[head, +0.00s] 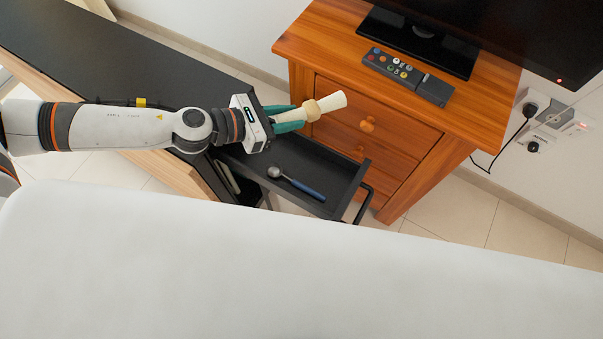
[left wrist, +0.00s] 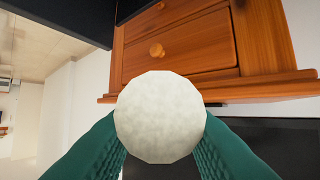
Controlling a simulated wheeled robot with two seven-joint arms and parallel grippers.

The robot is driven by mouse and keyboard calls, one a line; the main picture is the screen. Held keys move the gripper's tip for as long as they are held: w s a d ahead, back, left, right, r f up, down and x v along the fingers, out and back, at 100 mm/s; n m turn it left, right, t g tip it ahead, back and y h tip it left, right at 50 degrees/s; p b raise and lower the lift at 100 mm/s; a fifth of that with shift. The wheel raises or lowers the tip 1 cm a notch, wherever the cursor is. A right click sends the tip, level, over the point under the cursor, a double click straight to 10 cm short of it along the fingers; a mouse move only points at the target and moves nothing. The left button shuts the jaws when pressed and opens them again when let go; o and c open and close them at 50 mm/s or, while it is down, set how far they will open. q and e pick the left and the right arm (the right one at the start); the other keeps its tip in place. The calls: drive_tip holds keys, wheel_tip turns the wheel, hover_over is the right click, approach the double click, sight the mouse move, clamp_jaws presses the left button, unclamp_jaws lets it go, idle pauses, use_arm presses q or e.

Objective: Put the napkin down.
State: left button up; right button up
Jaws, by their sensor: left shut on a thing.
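The napkin (head: 332,102) is a cream roll with a tan ring around it. The napkin's far end points right, towards the wooden cabinet. In the left wrist view the napkin (left wrist: 160,117) shows as a pale round end between the green fingers. My right gripper is not in view.
The wooden cabinet (head: 460,125) carries a remote control (head: 392,68) and a screen. A black tabletop (head: 110,60) lies at the left. A white surface (head: 300,270) fills the foreground.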

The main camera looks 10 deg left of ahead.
use_arm(q)
wheel_tip(320, 180, down, 5)
drive_tip(key=s+a+m+g+h, duration=0.1)
drive_tip(key=s+g, duration=0.1)
drive_tip(key=s, duration=0.1)
drive_tip(key=m+b, duration=0.1)
drive_tip(key=b, duration=0.2)
hover_over(283, 179)
wheel_tip(283, 179, down, 7)
drive_tip(key=shift+w+f+b, duration=0.15)
drive_tip(key=shift+f+b, duration=0.4)
drive_tip(key=shift+f, duration=1.4)
drive_tip(key=shift+f+b, duration=0.65)
drive_tip(key=o, duration=0.6)
drive_tip(key=shift+c, duration=0.2)
drive_tip(key=o, duration=0.4)
drive_tip(key=shift+s, duration=0.2)
